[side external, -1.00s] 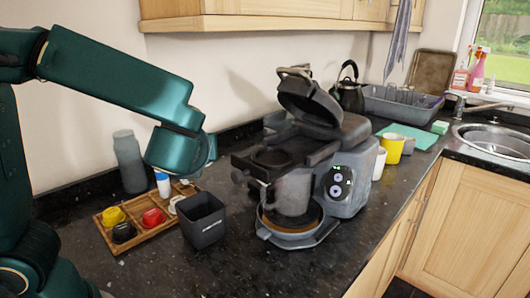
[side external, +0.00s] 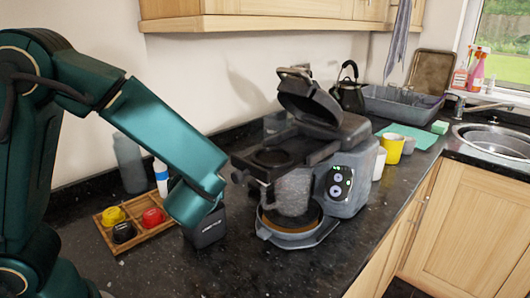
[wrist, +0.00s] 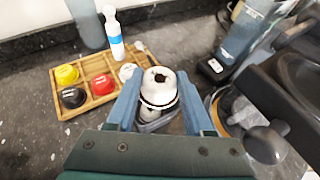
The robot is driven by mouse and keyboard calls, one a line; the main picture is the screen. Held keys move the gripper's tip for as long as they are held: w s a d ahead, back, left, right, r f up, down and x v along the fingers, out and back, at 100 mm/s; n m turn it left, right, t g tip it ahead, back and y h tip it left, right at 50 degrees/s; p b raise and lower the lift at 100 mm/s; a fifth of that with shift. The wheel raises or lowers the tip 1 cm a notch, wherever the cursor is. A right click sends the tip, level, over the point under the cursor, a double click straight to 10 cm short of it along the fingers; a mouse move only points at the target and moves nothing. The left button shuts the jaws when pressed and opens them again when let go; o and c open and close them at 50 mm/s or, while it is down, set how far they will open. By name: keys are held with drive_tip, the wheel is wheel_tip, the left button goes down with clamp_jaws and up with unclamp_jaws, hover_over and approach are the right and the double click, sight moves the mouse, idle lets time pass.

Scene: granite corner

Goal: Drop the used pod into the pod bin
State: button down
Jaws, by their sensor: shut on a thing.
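My gripper (wrist: 160,84) is shut on the used pod (wrist: 158,90), a white pod with a dark hole in its top, held between the blue fingers. The dark grey pod bin (side external: 207,232) stands on the counter in the side view, its upper part hidden behind my gripper end. In the wrist view, a grey part of it seems to show below the pod, between the fingers. The pod is hidden in the side view, so I cannot tell how high it is above the bin.
A wooden tray (side external: 125,232) with yellow, red and black pods is left of the bin. A white-and-blue bottle (side external: 161,178) and a grey canister (side external: 130,163) stand behind. The coffee machine (side external: 340,185), lid raised, is close on the right. The front counter is clear.

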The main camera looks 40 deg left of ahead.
drive_tip(key=shift+c, duration=1)
unclamp_jaws()
drive_tip(key=v, duration=0.5)
